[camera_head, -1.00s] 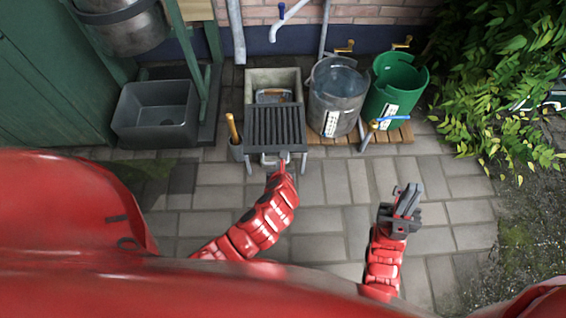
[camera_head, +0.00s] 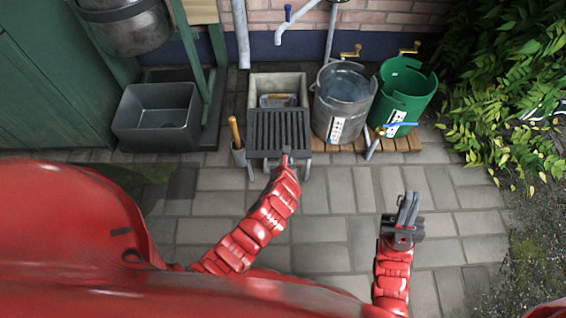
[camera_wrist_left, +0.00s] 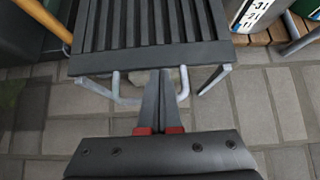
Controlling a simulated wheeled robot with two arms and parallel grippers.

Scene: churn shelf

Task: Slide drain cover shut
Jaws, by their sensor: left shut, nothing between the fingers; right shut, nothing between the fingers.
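The drain cover is a dark slatted grate (camera_head: 278,130) over the front part of a pale stone basin (camera_head: 277,80). The back of the basin is uncovered. In the left wrist view, the grate (camera_wrist_left: 150,25) fills the top middle, and a bent metal handle (camera_wrist_left: 184,86) hangs at its front edge. My left gripper (camera_head: 286,155) is at that front edge. Its closed fingers (camera_wrist_left: 160,75) point at the edge between the handle's two sides, empty; whether they touch cannot be told. My right gripper (camera_head: 409,200) is shut and empty over the paving at right.
A metal bucket (camera_head: 343,105) and a green bucket (camera_head: 402,100) stand on wooden slats right of the basin. A wooden-handled tool in a holder (camera_head: 239,145) stands close at left. A dark sink (camera_head: 155,118) is further left. Paving (camera_head: 335,215) in front is clear.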

